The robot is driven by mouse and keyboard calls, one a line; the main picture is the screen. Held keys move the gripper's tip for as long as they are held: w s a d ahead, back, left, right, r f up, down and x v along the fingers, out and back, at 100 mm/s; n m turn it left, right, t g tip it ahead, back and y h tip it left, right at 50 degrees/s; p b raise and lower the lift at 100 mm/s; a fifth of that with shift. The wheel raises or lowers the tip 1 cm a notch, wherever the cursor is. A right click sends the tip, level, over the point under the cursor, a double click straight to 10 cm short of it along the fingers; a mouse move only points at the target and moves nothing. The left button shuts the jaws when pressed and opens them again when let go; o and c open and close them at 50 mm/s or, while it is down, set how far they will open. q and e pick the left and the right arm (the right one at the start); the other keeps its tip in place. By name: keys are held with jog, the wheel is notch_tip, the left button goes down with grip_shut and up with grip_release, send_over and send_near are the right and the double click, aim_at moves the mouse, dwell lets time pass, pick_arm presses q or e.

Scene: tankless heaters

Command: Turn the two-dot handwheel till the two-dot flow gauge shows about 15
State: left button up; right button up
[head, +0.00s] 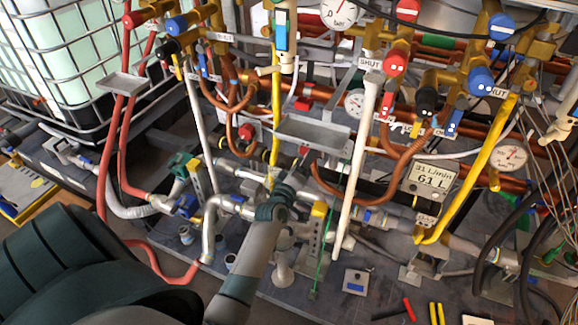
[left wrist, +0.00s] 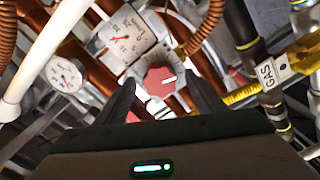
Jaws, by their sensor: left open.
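A red round knob (left wrist: 160,80) with a white pointer line and a grey surround is in the left wrist view. My left gripper (left wrist: 161,86) is open, with one dark finger on each side of the knob; I cannot tell whether they touch it. A striped tag below the knob is partly hidden. A white dial gauge (left wrist: 125,38) with a red needle is just up and left of the knob. A smaller gauge (left wrist: 65,75) is farther left. Their dot marks and readings are too small to tell. My right gripper is not in view.
A grey tray (head: 312,132) and a white pipe (head: 357,160) are close to my left arm's end. A digital meter (head: 432,178) reads 31 L/min and 61 L. Red (head: 397,62) and blue (head: 481,80) knobs sit on brass valves. Copper pipes crowd the area.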

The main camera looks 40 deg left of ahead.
pick_arm(q)
jog(key=v, duration=1.6)
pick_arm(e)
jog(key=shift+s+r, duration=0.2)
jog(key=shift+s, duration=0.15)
pick_arm(q)
jog(key=shift+s+d, duration=0.1)
jog(key=shift+d, duration=0.05)
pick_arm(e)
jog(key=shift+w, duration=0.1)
